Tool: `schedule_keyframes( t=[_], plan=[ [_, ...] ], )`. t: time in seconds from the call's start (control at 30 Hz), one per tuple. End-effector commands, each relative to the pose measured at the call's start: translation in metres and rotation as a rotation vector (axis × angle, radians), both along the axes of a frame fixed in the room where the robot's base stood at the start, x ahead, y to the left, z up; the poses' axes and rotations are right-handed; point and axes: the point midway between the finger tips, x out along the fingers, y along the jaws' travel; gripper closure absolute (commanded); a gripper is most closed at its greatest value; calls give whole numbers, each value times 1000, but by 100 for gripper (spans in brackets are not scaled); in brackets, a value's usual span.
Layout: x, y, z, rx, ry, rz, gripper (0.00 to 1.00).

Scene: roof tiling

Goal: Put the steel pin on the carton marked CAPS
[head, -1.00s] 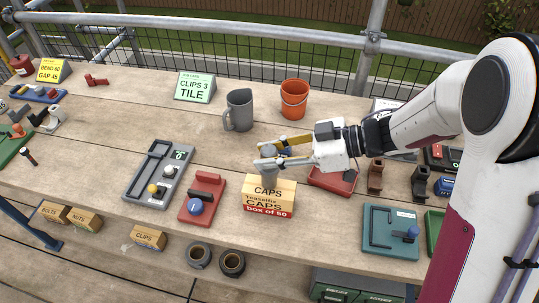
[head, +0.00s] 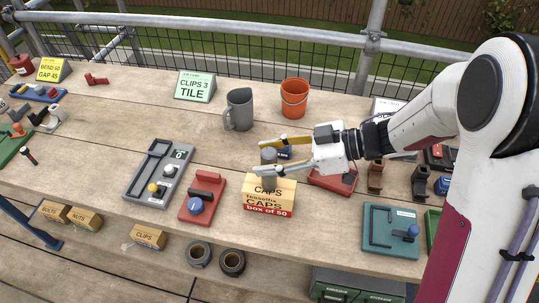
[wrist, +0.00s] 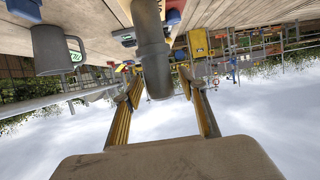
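The carton marked CAPS (head: 269,204) stands near the front edge of the bench, below my gripper in the head view. The steel pin (head: 268,156) is a grey upright cylinder above the carton's top. The near finger hides part of it, so its contact with the carton is not clear. My gripper (head: 262,157) is open, its yellow-padded fingers spread on either side of the pin. In the wrist view, which is upside down, the pin (wrist: 152,50) stands between the fingers with a gap to each.
A grey mug (head: 239,109) and an orange bucket (head: 294,99) stand behind. A red block with a blue knob (head: 202,197) and a grey tray (head: 159,173) lie left of the carton. A teal tray (head: 391,231) lies right. Bare planks show between them.

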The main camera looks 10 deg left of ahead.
Motion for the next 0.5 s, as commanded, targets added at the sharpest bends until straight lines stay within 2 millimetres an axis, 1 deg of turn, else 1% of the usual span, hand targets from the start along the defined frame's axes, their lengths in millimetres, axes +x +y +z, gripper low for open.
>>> schedule_keyframes(
  t=[0.2,0.37,0.5],
  plan=[
    [0,0,4,0,-1,0,58],
    [2,-10,8,0,-2,-2,58],
    [3,-23,13,0,-2,-2,58]
  ],
)
